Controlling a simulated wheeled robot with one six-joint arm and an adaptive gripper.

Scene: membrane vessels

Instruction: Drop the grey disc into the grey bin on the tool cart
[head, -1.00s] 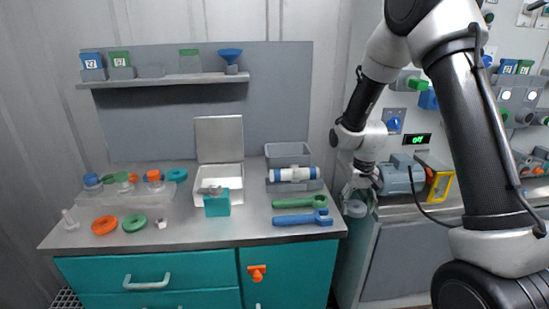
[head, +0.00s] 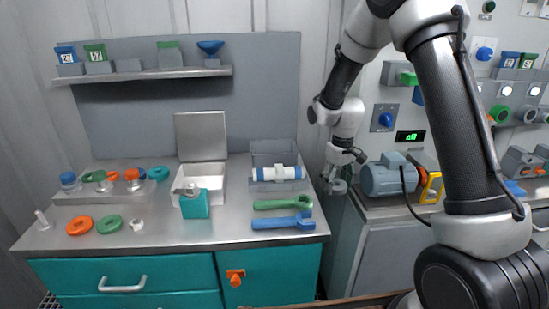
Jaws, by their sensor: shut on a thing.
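My gripper (head: 334,178) points down in the gap between the workbench and the grey cabinet to its right. It is shut on the grey disc (head: 339,187), which hangs in the air at its fingertips; the fingers partly hide it. I cannot make out a tool cart with a grey bin for certain. A brown edge (head: 350,302) at the bottom of the head view may belong to another surface, but most of it is out of frame.
A blue-grey motor (head: 388,178) stands right of my gripper.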

